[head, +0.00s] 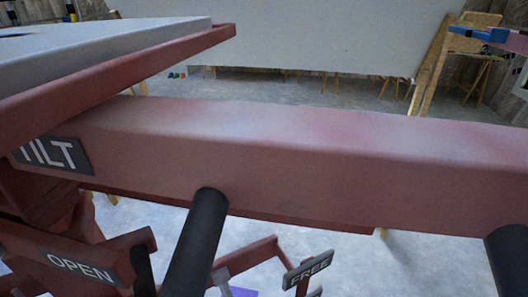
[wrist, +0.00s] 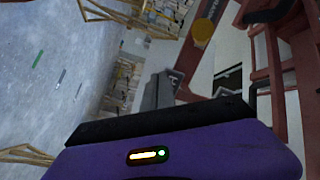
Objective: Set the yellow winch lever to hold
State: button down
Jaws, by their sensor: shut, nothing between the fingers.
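In the wrist view a rounded yellow piece (wrist: 203,31), which looks like the end of the winch lever, sits on a red bar beside a dark lettered plate. Its lever setting cannot be told. No yellow lever shows in the head view. My gripper (wrist: 163,84) is shut and empty, its grey fingers pointing up the wrist picture, below and left of the yellow piece and apart from it in the picture. In the head view only a bit of purple, likely my gripper's body, shows at the bottom edge. A "FREE" plate (head: 308,270) stands on a red bracket there.
A thick red beam (head: 300,150) crosses the head view and hides much behind it. Plates reading "TILT" (head: 52,154) and "OPEN" (head: 80,267) are at left. Black posts (head: 196,240) stand below the beam. A grey-white panel (head: 100,45) is upper left. Open floor lies beyond.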

jog(key=s+d+f+h, duration=0.9)
jog(key=d, duration=0.2)
jog(key=s+d+r+n+h, duration=0.1)
jog(key=s+d+r+n, duration=0.1)
jog(key=s, duration=0.7)
jog(key=d+n, duration=0.1)
jog(key=n, duration=0.1)
jog(key=shift+s+d+n+g+h+p, duration=0.15)
jog(key=shift+d+n+g+h+p, duration=0.15)
jog(key=shift+g, duration=0.1)
